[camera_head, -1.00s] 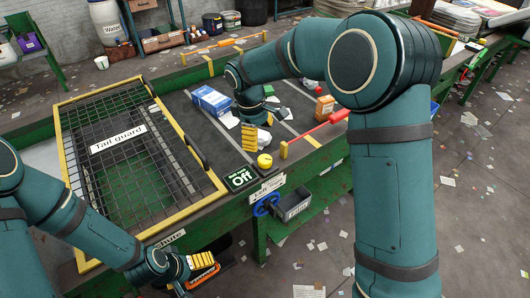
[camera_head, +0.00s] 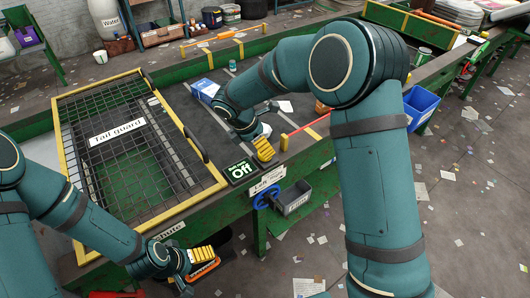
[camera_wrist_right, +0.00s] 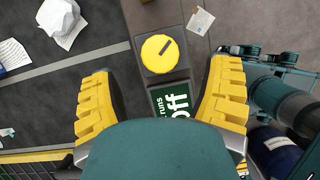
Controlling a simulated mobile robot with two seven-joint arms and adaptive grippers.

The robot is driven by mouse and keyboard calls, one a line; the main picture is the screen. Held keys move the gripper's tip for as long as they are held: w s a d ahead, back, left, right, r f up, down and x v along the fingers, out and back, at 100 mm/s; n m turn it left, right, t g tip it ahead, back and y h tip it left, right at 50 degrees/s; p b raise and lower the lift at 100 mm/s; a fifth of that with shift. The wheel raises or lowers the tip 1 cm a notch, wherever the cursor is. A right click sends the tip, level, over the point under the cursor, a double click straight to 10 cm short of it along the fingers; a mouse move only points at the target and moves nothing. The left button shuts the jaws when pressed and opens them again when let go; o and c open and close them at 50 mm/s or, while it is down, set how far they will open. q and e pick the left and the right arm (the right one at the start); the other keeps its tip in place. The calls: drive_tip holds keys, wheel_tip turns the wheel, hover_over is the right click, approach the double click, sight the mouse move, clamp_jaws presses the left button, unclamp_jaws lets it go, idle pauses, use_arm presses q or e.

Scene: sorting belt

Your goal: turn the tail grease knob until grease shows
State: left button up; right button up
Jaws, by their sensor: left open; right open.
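A blue handwheel (camera_head: 266,195) sits on the belt frame's front side, under a white label (camera_head: 267,180) too small to read. A yellow round knob with a dark mark (camera_wrist_right: 160,53) sits beside the "Belt runs Off" sign (camera_head: 240,170), which also shows in the right wrist view (camera_wrist_right: 172,102). My right gripper (camera_head: 264,150) is open above that knob and hides it in the head view; its fingers (camera_wrist_right: 161,100) are apart in the wrist view, nothing between them touching. My left gripper (camera_head: 202,256) is open, low in front of the frame, left of the handwheel. No grease is seen.
The tail guard (camera_head: 117,134) covers the left end. A red bar (camera_head: 308,124) runs along the belt edge. A blue box (camera_head: 205,90) and papers lie on the belt. A blue bin (camera_head: 420,106) stands at right.

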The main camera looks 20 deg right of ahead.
drive_tip(key=shift+x, duration=2.6)
drive_tip(key=c, duration=1.2)
